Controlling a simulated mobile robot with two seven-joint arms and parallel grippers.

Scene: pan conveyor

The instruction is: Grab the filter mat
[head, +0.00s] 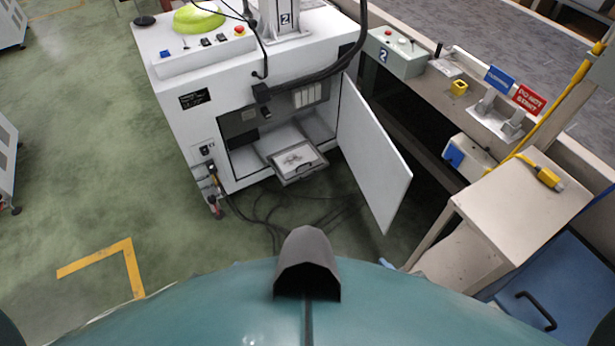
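A small framed tray (289,178) sticks out of the open lower compartment of the white machine. A pale, grey-white patterned sheet, which looks like the filter mat (297,157), lies flat inside the tray's dark frame. Its fine detail is too small to tell. Neither of my grippers shows in the head view, and nothing is touching the tray or the mat.
The white machine (178,130) has its cabinet door (374,160) swung open to the right of the tray. Black cables (265,215) lie on the green floor below. A beige stand (525,200) and blue bin (560,290) are at right.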

